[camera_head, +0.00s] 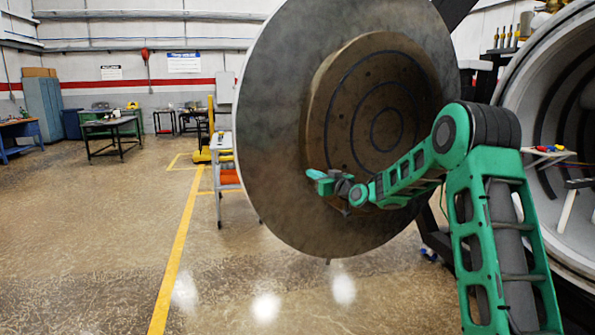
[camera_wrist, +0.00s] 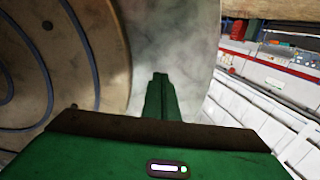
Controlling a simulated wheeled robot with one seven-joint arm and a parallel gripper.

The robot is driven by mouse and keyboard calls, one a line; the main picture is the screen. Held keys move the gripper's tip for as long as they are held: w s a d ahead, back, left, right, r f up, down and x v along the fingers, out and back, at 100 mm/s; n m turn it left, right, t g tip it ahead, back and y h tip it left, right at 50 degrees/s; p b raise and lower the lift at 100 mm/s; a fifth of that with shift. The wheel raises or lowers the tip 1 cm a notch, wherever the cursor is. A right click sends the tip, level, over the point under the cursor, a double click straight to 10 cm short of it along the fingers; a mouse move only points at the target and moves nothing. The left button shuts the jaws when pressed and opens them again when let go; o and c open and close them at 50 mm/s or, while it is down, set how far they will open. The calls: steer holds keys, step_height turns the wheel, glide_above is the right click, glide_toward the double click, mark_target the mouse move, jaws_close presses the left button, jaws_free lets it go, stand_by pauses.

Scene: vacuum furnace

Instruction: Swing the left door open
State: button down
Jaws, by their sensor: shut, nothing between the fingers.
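The left door (camera_head: 275,130) is a large round metal disc, standing swung away from the furnace chamber (camera_head: 575,110) at the right. Its inner face, with a raised round plate and dark rings, faces me. My gripper (camera_head: 318,178) is in front of the lower left of this inner face, beside the raised plate. In the wrist view my gripper (camera_wrist: 158,85) is shut and empty, its fingers pointing at the pale outer band of the door (camera_wrist: 195,45). The raised plate (camera_wrist: 60,60) fills the left there. I cannot tell whether the fingertips touch the door.
A cart (camera_head: 225,180) with orange items stands just left of the door. The floor left of it is open, with a yellow line (camera_head: 178,255). A dark table (camera_head: 115,130) stands further back. A small white table (camera_head: 550,152) with tools is near the chamber.

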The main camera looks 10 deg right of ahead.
steer(key=x, duration=1.2)
steer(key=shift+w+a, duration=0.1)
